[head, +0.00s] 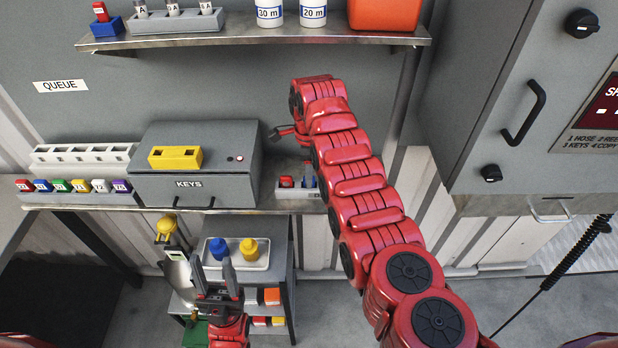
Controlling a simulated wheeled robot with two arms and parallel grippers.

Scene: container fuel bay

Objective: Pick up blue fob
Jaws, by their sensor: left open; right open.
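A row of coloured fobs sits in a grey rack (80,198) at the left end of the shelf. The blue fob (42,186) stands second from the left, between a red fob (24,186) and a green fob (61,186). My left gripper (213,268) is open, fingers up, in front of the low cart and well to the right of the rack. My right gripper (272,133) is open and appears empty beside the KEYS box, far right of the blue fob. It is partly hidden by its own arm.
The grey KEYS box (222,190) with a yellow block (175,158) stands right of the rack. A small grey holder (297,193) with red and blue items is further right. A white empty rack (82,153) stands behind the fobs. A cart tray (237,262) holds blue and yellow bottles.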

